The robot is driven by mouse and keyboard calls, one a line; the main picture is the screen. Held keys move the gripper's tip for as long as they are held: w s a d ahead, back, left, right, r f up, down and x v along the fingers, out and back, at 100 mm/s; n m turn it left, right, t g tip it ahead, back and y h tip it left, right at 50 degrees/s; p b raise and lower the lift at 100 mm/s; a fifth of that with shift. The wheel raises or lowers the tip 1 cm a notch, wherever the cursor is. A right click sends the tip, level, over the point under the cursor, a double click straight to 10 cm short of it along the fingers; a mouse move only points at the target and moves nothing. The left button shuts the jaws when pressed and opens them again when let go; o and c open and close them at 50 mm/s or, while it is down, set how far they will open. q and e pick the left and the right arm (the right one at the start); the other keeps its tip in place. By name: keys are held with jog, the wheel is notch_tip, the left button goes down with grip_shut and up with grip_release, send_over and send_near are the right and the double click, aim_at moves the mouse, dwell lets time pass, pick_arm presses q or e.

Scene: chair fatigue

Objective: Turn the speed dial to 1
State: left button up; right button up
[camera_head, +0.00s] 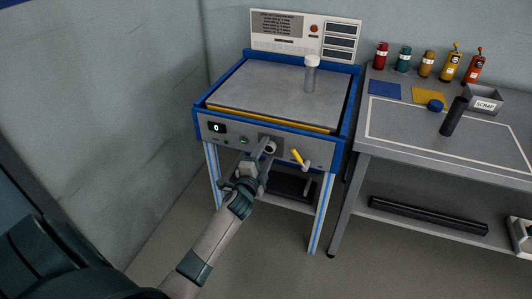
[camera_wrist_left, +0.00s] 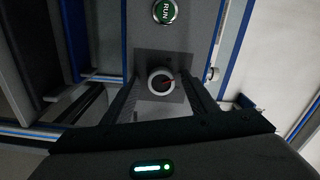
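In the head view the dial (camera_head: 270,148) is partly covered by my left gripper (camera_head: 262,155). In the left wrist view the fingers of my left gripper (camera_wrist_left: 163,88) are spread, one on each side of the dial, with gaps between them and the knob. Whether the tips reach its depth is unclear. The display (camera_head: 216,128) reads 0. My right gripper is not in view.
A yellow-handled lever (camera_head: 298,157) is right of the dial. A clear container (camera_head: 311,77) stands on the machine top. A grey workbench (camera_head: 390,137) with bottles and a scrap bin (camera_head: 484,100) stands on the right.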

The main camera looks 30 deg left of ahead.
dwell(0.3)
pick_arm(q)
jog(key=v, duration=1.7)
jog(key=shift+s, duration=0.2)
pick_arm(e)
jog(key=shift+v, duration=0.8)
pick_arm(q)
jog(key=shift+a, duration=0.1)
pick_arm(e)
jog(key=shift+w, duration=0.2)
